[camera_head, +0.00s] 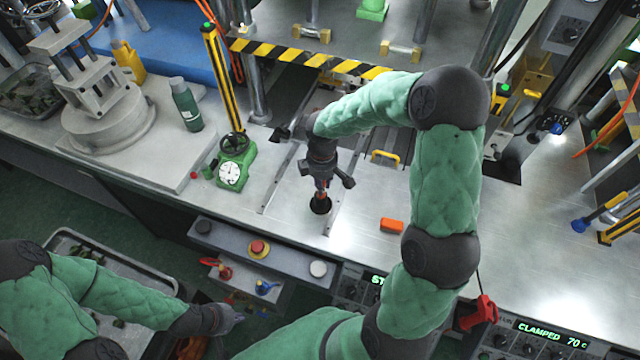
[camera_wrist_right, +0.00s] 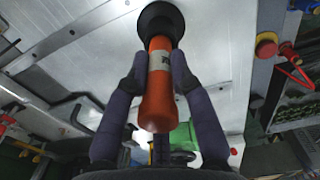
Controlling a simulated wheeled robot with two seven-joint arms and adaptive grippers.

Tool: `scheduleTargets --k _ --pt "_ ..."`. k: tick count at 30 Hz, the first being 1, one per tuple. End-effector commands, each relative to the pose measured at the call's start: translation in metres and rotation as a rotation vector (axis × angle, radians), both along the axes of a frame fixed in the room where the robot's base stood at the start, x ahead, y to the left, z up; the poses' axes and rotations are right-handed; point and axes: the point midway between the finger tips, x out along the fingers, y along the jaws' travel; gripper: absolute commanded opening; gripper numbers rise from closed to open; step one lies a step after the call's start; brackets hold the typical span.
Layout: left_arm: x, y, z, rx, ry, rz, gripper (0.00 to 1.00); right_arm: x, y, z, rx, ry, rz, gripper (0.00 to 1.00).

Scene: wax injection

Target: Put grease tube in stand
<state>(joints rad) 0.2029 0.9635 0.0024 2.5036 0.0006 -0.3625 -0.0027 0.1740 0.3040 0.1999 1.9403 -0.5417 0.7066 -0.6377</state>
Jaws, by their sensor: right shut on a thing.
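The grease tube (camera_wrist_right: 158,90) is orange-red with a pale label band. My right gripper (camera_wrist_right: 155,72) is shut on it, with one finger on each side. In the head view my right gripper (camera_head: 323,182) points down at the bench, and a little of the tube shows below it. The stand (camera_head: 320,206) is a small black round piece on the bench, also in the wrist view (camera_wrist_right: 172,18). The tube's far end meets the middle of the stand; how deep it sits is hidden. My left gripper (camera_head: 226,318) is low at the left, away from the bench top; its fingers are unclear.
A green dial gauge (camera_head: 235,170) stands left of the stand. An orange block (camera_head: 391,225) lies to its right, and a yellow handle (camera_head: 385,157) is behind. A control box (camera_head: 290,262) with buttons is at the front edge. The bench at right is mostly clear.

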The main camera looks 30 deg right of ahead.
Motion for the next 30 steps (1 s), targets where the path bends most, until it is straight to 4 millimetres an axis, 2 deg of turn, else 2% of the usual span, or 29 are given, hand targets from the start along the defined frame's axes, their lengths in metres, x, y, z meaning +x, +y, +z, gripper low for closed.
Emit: scheduleTargets --k 1,3,13,17,20,30 --pt "0.0 0.0 0.001 0.0 0.0 -0.001 0.0 0.0 0.0 0.001 0.0 0.0 0.0 0.27" --pt "0.0 0.0 0.001 0.0 0.0 -0.001 0.0 0.0 0.0 0.001 -0.001 -0.001 -0.001 0.46" --pt "0.0 0.0 0.001 0.0 0.0 0.0 0.0 0.001 0.0 0.002 0.0 -0.002 -0.001 0.47" --pt "0.0 0.0 0.003 0.0 0.0 0.0 0.0 0.001 0.0 0.01 -0.001 -0.004 -0.001 0.47" --pt "0.0 0.0 0.006 0.0 0.0 0.0 0.0 0.001 0.0 0.024 -0.001 -0.004 -0.003 0.47" --pt "0.0 0.0 0.019 0.0 0.0 0.0 0.0 0.001 0.0 0.09 -0.001 -0.006 -0.001 0.47"
